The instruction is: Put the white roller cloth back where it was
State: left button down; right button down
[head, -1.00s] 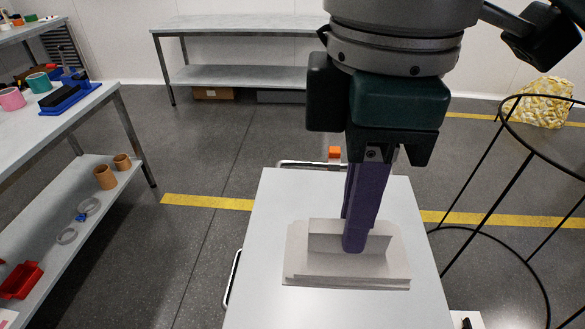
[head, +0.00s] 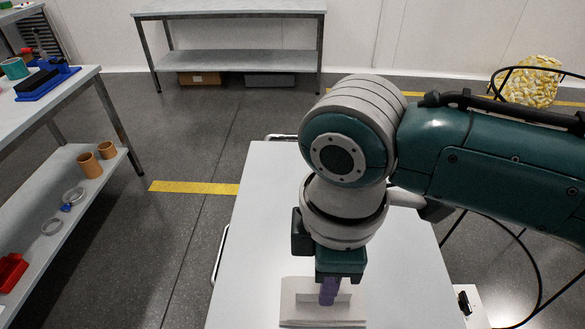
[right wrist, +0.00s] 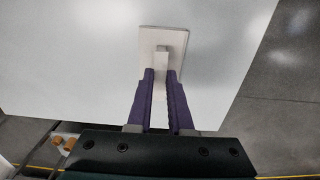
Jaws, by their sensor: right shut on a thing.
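The white roller cloth (head: 300,314) is a pale flat piece with a raised ridge, low in the head view over the white table top (head: 258,225). It also shows in the right wrist view (right wrist: 164,37). My right gripper (head: 328,299) points down from above. Its purple fingers (right wrist: 161,74) are shut on the ridge, one on each side. I cannot tell whether the cloth's underside touches the table. My left gripper is not in view.
The table top around the cloth is bare. A shelf bench (head: 65,155) with rolls, a red bin (head: 11,271) and a blue holder (head: 48,84) stands at left. A grey bench (head: 235,54) stands at the back. A black wire stand (head: 538,270) is at right.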

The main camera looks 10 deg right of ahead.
jog(key=c, duration=0.8)
grip_release()
notch_tip(320, 180, up, 12)
jog(key=p, duration=0.3)
jog(key=s+a+f+m+t+y, duration=0.1)
jog(key=s+a+f+m+y, duration=0.15)
jog(key=s+m, duration=0.2)
jog(key=s+d+m+t, duration=0.1)
jog(key=s+d+m, duration=0.1)
jog(key=d, duration=0.2)
jog(key=s+d+m+h, duration=0.1)
jog(key=s+d+m, duration=0.2)
jog(key=d, duration=0.1)
jog(key=s+d+m+t+h, duration=0.1)
jog(key=s+d+m, duration=0.1)
jog(key=d+m, duration=0.1)
jog(key=shift+s+d+t, duration=0.3)
jog(key=shift+s+d, duration=0.05)
jog(key=shift+d, duration=0.05)
